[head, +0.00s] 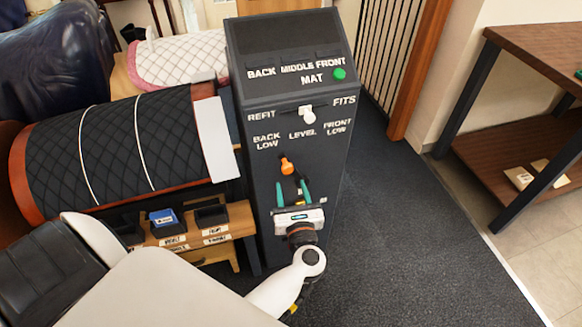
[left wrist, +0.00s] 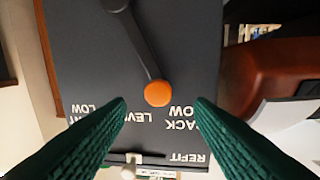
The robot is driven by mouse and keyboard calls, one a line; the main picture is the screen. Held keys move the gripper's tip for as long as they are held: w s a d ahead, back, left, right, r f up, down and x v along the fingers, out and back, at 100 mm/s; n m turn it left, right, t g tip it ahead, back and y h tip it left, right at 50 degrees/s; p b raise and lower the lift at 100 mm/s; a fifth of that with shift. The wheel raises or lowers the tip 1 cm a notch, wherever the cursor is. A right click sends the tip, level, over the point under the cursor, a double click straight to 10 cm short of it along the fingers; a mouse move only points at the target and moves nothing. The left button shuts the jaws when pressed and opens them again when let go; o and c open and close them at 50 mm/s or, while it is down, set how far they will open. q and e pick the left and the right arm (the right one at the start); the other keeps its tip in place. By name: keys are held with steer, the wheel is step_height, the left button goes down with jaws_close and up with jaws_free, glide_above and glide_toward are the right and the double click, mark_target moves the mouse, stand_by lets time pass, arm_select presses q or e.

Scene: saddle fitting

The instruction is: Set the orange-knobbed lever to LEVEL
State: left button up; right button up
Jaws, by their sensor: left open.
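The orange knob (head: 287,165) is on the front of a dark grey panel box (head: 255,185) in the head view. Its dark lever (left wrist: 140,45) shows in the left wrist view, where the picture is upside down. The lever leans toward BACK LOW, with the knob (left wrist: 157,93) between the BACK LOW and LEVEL labels (left wrist: 136,116). My left gripper (head: 292,183) is open in front of the panel, just below the knob in the head view. Its green fingers (left wrist: 160,102) spread to either side of the knob in the wrist view; no contact shows.
A white knob (head: 308,115) sits between REFIT and FITS above the lever labels. A green button (head: 339,74) is near MAT on the top. A quilted black saddle form (head: 120,150) stands left. A low wooden bench (head: 200,245) holds small bins. Carpet is clear right.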

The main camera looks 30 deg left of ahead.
mark_target(288, 172)
arm_select(q)
steer(key=p+x, duration=0.1)
steer(key=x, duration=0.6)
steer(key=shift+w+a, duration=0.15)
steer(key=shift+w, duration=0.15)
steer(key=shift+c, duration=0.6)
jaws_close()
